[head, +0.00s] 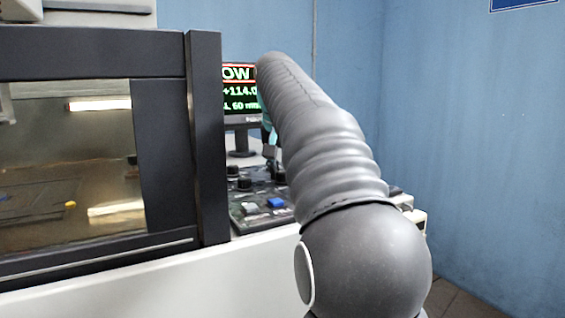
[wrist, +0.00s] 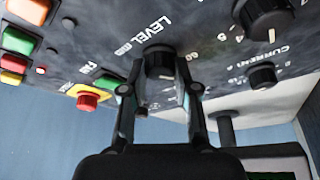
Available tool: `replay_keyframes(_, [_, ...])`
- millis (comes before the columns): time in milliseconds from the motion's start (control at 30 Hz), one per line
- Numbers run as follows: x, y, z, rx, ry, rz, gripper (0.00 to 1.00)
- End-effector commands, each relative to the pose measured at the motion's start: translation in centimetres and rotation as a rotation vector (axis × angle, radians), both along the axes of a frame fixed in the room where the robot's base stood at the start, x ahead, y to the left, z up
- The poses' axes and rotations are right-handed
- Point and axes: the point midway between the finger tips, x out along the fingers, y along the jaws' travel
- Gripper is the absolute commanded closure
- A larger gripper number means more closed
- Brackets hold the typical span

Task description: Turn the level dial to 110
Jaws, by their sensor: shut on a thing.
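The level dial (wrist: 158,60) is a black round knob under the "LEVEL" lettering on the dark panel in the wrist view. My gripper (wrist: 160,72) has its two fingers on either side of this dial and is shut on it. The dial's pointer mark is hard to make out, and the fingers cover part of its scale. In the head view, my arm hides most of the gripper and the dial.
A current knob (wrist: 262,76) and a larger black knob (wrist: 264,16) sit right of the dial. A red button on yellow (wrist: 88,98) and several coloured buttons are left. The control panel (head: 250,217) stands beside a dark-framed glass enclosure (head: 205,140).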

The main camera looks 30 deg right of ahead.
Motion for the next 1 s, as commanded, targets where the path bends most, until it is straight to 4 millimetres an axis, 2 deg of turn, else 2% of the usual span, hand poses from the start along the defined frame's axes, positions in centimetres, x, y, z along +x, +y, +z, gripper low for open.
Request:
replay_keyframes(500, [0.27,0.16,0.0,-0.001,-0.002,-0.395,1.0])
replay_keyframes(1000, [0.27,0.16,0.03,0.0,-0.001,-0.525,1.0])
